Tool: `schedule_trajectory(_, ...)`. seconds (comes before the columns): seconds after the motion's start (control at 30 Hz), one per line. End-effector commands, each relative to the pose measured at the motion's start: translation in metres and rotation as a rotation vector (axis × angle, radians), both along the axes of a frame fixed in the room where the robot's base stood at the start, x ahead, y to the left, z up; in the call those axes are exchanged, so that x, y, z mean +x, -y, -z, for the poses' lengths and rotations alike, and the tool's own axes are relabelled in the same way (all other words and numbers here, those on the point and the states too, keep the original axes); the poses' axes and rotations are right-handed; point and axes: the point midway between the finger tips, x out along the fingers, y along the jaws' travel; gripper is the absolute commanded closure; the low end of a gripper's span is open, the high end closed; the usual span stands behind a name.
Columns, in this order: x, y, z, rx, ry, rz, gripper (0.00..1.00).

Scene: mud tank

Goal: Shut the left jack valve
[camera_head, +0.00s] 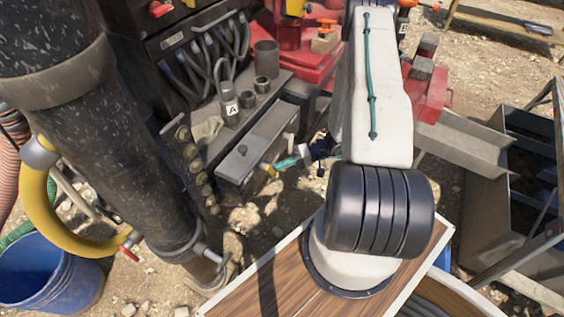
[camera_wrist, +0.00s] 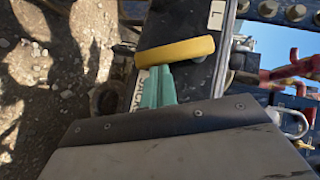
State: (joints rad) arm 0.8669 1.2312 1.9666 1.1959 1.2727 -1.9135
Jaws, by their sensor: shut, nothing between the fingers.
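The left jack valve shows in the wrist view as a thick yellow handle (camera_wrist: 178,50), lying nearly crosswise on a dark panel. A white tag marked L (camera_wrist: 216,15) sits above its right end. A partly covered plate with letters like JACKS (camera_wrist: 139,92) is below its left end. In the head view a small bit of yellow handle (camera_head: 268,170) shows at the bench's end. My gripper (camera_wrist: 158,70) has its teal fingers together and empty, just below the handle's left half. I cannot tell whether they touch it.
A dark grey bench (camera_head: 262,140) carries pipe cups and a bottle marked A (camera_head: 231,108). A thick black cylinder (camera_head: 140,150) stands at left, near a blue bucket (camera_head: 50,275). Red machinery (camera_head: 300,55) is behind my arm. Gravel ground is open below the bench.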

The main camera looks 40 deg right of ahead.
Motion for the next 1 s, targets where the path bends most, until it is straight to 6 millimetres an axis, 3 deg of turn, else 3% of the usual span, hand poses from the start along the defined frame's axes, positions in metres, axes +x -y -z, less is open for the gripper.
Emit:
schedule_trajectory(0.4,-0.005,-0.014,0.018,0.299,-0.11,0.0,1.0)
schedule_trajectory(1.0,-0.008,-0.021,0.023,0.293,-0.108,-0.002,1.0)
